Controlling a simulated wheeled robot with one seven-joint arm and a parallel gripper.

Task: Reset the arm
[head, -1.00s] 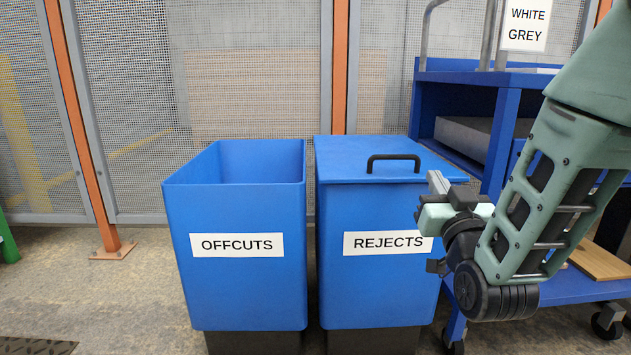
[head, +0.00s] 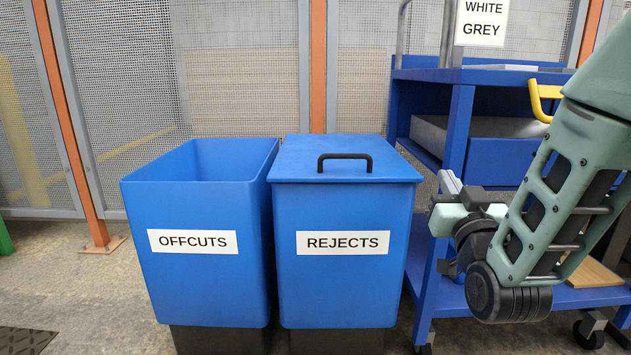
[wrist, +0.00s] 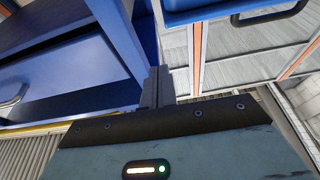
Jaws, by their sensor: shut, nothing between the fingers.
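My gripper (head: 448,183) is at the right in the head view, at the end of my bent green arm. It is empty, in front of the blue cart and to the right of the REJECTS bin. In the wrist view its fingers (wrist: 157,88) stand together with nothing between them. A blue edge with a dark handle shows at the top of the wrist view.
The open OFFCUTS bin (head: 200,270) stands left of the lidded REJECTS bin (head: 345,285). A blue wheeled cart (head: 455,130) with shelves and a WHITE GREY sign (head: 482,22) is at the right. Mesh fencing (head: 240,70) closes the back.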

